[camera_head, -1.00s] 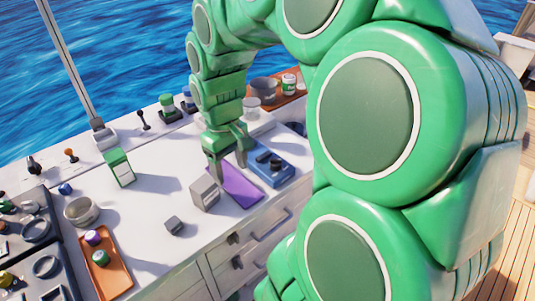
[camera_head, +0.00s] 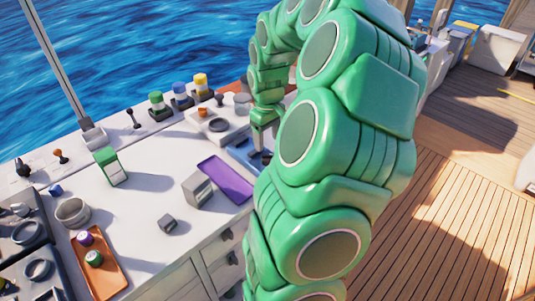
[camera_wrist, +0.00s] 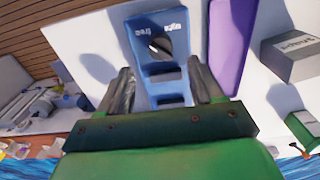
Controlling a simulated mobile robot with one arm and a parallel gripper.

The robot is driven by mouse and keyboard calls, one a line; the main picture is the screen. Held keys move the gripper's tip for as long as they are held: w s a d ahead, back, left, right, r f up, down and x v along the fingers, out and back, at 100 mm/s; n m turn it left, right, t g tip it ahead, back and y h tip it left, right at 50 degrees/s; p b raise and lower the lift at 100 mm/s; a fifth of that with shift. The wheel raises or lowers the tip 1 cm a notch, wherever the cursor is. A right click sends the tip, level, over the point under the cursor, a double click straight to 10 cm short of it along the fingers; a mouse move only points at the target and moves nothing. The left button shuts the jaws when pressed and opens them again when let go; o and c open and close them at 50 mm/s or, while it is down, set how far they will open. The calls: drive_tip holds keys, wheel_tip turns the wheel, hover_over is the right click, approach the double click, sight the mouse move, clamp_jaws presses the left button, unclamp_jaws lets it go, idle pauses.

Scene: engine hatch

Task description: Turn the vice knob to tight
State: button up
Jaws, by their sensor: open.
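The blue vice (camera_head: 240,152) sits on the white counter, partly hidden by my arm in the head view. In the wrist view the vice (camera_wrist: 140,30) shows its dark round knob (camera_wrist: 159,47), with the white words "tight" and "free" beside it. The knob's exact setting is too small to tell. My gripper (camera_head: 264,136) points down over the vice. In the wrist view my gripper (camera_wrist: 159,70) is open and empty, its fingers on either side of the blue body. The knob lies beyond the fingertips, and no contact with it shows.
A purple tray (camera_head: 228,180) lies close beside the vice, with a grey box (camera_head: 197,190) beyond it. Several coloured-capped containers and a round-holed white fixture (camera_head: 217,124) stand behind. An orange tray (camera_head: 103,273) is at front left. The counter's middle is mostly clear.

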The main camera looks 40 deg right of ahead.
sight(268, 158)
wheel_tip(268, 158, down, 7)
drive_tip(key=shift+r, duration=0.1)
idle(0.3)
drive_tip(key=shift+c, duration=0.2)
drive_tip(key=c, duration=1)
